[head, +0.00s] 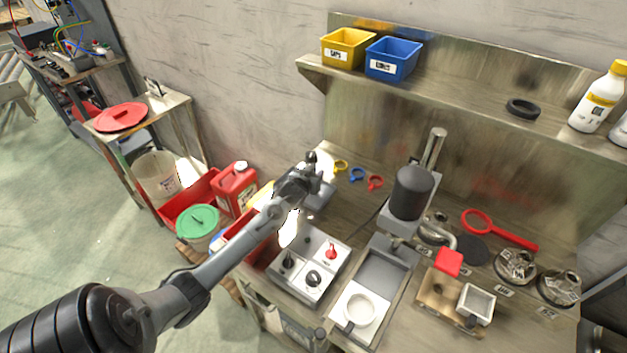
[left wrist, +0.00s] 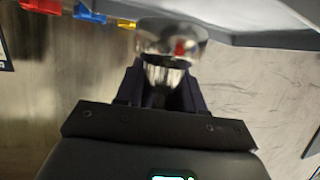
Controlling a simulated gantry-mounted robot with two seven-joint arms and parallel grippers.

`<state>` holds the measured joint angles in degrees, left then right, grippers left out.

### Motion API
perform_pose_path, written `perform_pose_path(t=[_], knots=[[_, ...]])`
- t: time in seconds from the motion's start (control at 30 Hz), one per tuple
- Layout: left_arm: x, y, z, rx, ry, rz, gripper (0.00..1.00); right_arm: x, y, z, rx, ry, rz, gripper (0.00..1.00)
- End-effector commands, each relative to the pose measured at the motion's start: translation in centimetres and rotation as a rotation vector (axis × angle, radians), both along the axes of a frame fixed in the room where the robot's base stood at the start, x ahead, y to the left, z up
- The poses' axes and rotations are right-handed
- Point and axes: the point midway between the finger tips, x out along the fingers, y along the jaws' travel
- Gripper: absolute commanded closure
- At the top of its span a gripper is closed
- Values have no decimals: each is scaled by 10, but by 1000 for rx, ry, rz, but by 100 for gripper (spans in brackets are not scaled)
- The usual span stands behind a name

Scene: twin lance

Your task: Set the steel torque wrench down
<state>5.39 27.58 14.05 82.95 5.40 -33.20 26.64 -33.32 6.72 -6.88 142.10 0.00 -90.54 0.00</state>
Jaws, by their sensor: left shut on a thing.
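My left gripper (head: 308,172) is above the back left part of the steel bench, at the end of my left arm. In the left wrist view its dark fingers (left wrist: 160,90) are shut on a shiny rounded metal piece, the steel torque wrench (left wrist: 170,45). Only this bright end of the wrench shows clearly, above the fingertips. In the head view the wrench is mostly hidden or too small to make out at the gripper. I cannot tell whether it touches anything. My right gripper is not in view.
A control box (head: 308,262) stands in front, with a black press (head: 411,192) to the right. Red bins and a red jug (head: 236,187) stand left. A shelf (head: 470,105) overhangs the bench's back.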

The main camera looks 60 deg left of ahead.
Motion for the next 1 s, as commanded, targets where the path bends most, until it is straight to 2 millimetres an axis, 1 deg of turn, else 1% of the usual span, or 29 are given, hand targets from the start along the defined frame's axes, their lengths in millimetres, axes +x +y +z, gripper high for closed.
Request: perform_pose_path(t=[0.03, 0.1, 0.17, 0.47, 0.6, 0.63, 0.7, 0.77, 1.0], knots=[[0, 0, -8, 0, 0, 0, 100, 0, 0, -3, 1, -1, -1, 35], [0, 0, -16, 1, -1, 0, 100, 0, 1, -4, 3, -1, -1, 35], [0, 0, -20, 1, -2, 1, 100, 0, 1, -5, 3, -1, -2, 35], [0, 0, -22, 1, -4, 1, 100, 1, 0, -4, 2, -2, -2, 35], [0, 0, -25, 1, -3, 0, 100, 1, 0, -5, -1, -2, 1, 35], [0, 0, -26, 0, 0, 1, 57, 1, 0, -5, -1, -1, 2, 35], [0, 0, -26, 0, 0, 0, 47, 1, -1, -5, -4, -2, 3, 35], [0, 0, -26, 0, 0, 0, 37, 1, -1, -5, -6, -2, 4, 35], [0, -1, -26, -1, 1, 0, 36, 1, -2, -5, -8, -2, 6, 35]])
